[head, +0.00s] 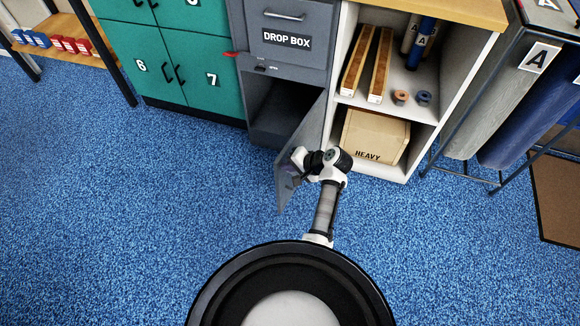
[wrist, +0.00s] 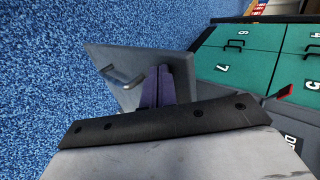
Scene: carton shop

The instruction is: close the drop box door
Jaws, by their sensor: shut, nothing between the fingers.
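The grey drop box (head: 288,62) stands between the green lockers and the white shelf unit. Its lower door (head: 312,125) hangs wide open, swung out from the right side, and the dark compartment (head: 283,105) shows inside. In the wrist view the door (wrist: 155,55) is a grey panel with a metal bar handle (wrist: 124,77). My gripper (head: 292,168) is at the outer part of the door, low over the floor. Its purple fingers (wrist: 157,87) are shut and empty, in front of the door face and right of the handle. Whether they touch it I cannot tell.
A red tab (head: 231,54) sticks out at the drop box's left edge. Green lockers (head: 187,62) stand left. The shelf unit (head: 420,125) with a HEAVY carton (head: 375,137) stands close right of the door. Blue floor (head: 150,190) is clear at left.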

